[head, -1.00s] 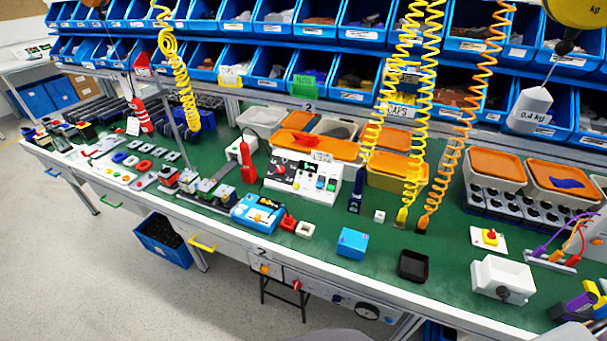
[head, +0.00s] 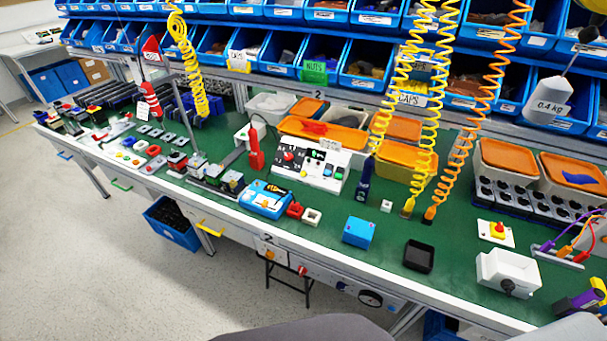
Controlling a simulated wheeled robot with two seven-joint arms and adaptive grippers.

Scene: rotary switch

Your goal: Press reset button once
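A white sloped control panel (head: 312,163) stands mid-bench, with a red knob and several small coloured buttons. No button label is readable at this size, so I cannot tell which one is the reset button. A white box with a black rotary knob (head: 507,277) sits near the front edge at the right. A red mushroom button on a yellow base (head: 497,230) stands behind it on a white plate. Neither gripper is in view; only grey rounded parts, apparently of my arms, show at the bottom edge.
A blue box (head: 359,231) and an empty black tray (head: 419,256) stand near the front edge. Blue bins line the back. Some green bench top (head: 455,262) is clear.

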